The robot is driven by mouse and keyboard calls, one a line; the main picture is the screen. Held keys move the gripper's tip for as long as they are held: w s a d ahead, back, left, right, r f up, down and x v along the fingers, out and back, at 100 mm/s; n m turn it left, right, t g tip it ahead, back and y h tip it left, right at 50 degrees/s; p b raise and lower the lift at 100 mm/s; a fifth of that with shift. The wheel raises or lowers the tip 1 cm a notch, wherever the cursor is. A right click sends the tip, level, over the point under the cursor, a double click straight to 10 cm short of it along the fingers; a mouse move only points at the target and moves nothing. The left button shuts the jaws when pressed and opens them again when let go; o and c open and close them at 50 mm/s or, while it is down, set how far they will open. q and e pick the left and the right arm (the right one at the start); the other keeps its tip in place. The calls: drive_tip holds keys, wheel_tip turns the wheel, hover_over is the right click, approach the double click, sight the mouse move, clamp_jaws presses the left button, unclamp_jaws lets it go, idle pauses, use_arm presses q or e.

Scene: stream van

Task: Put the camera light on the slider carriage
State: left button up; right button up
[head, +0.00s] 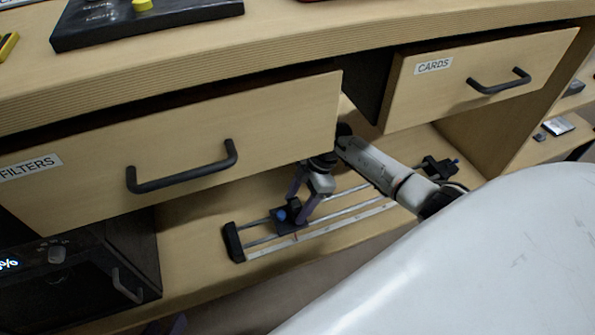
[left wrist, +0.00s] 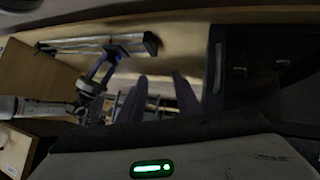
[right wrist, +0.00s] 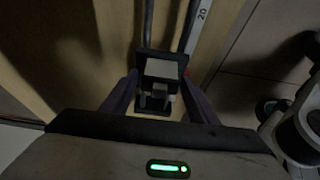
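The slider (head: 340,207) lies on the shelf under the drawers, with its dark carriage (head: 291,222) near its left end. In the right wrist view, a small grey block (right wrist: 161,69), apparently the camera light, sits over the dark square carriage, between my right fingers. Small gaps seem to show on both sides of it. Whether it is fully seated is unclear. My right gripper (head: 305,197) is open above the carriage, fingers pointing down; it also shows in the left wrist view (left wrist: 98,70). My left gripper (left wrist: 160,76) is open and empty, away from the slider.
The FILTERS drawer (head: 190,160) and CARDS drawer (head: 480,80) stick out above the slider, close over my right arm. A dark cabinet (head: 80,275) stands at the left. A black panel (head: 150,18) lies on the worktop. The shelf's front edge is clear.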

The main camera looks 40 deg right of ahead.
sight(298, 201)
drive_tip(key=shift+o, duration=0.8)
drive_tip(key=shift+r, duration=0.35)
drive_tip(key=p+v, duration=0.2)
drive_tip(key=v, duration=0.1)
drive_tip(key=shift+p, duration=0.3)
use_arm(q)
drive_tip(key=shift+s+a+f+g+y, duration=0.2)
drive_tip(key=shift+a+f+g+y, duration=0.1)
drive_tip(key=shift+a+f, duration=0.2)
drive_tip(key=shift+s+a+f+g+y, duration=0.2)
drive_tip(key=shift+a+f+g+y, duration=0.15)
drive_tip(key=shift+f, duration=0.25)
use_arm(e)
drive_tip(key=s+d, duration=0.2)
drive_tip(key=d, duration=0.9)
drive_tip(key=shift+s+d+f, duration=0.2)
drive_tip(key=shift+s+d, duration=0.15)
drive_tip(key=shift+s, duration=0.05)
